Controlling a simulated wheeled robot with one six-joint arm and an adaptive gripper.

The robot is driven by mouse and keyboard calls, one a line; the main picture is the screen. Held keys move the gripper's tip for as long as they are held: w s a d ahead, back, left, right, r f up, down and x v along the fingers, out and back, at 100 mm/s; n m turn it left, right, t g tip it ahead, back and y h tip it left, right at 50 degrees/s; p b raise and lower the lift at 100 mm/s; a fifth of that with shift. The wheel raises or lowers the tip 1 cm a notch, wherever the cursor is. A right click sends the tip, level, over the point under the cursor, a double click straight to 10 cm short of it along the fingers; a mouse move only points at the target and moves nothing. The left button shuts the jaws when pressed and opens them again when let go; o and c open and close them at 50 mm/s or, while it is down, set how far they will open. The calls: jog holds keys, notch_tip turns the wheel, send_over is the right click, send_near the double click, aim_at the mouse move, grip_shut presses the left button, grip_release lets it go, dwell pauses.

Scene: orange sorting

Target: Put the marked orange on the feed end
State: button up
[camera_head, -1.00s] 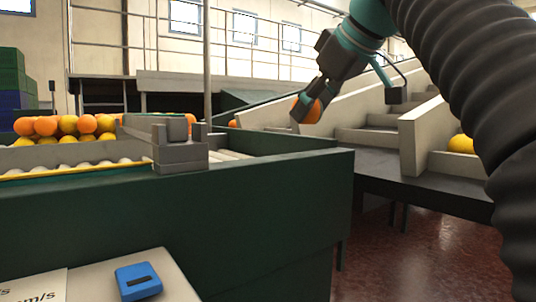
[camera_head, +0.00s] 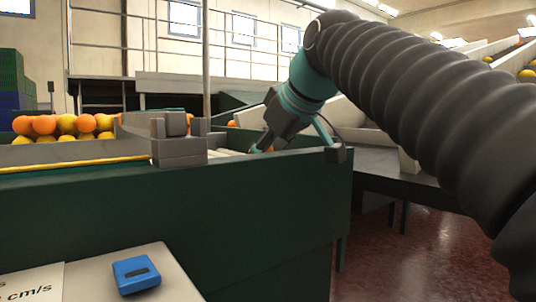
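My gripper (camera_head: 262,147) points down and to the left over the right end of the roller conveyor, just behind the green side wall. It appears shut on an orange (camera_head: 270,149), of which only a small patch shows by the fingers. The wall and the fingers hide the rest, and I cannot see a mark on it. Pale rollers of the feed end (camera_head: 222,153) show just left of the fingers. I cannot tell whether the orange touches the rollers.
The green conveyor wall (camera_head: 230,200) stands in front. A grey block (camera_head: 178,150) sits on it, left of my gripper. Several oranges and yellow fruit (camera_head: 65,125) lie at the back left. A blue device (camera_head: 136,275) rests on a pale surface in front.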

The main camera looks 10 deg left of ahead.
jog(key=shift+f, duration=0.1)
jog(key=o, duration=1.3)
jog(key=shift+r, duration=0.25)
jog(key=p+v, duration=0.1)
jog(key=v, duration=1.1)
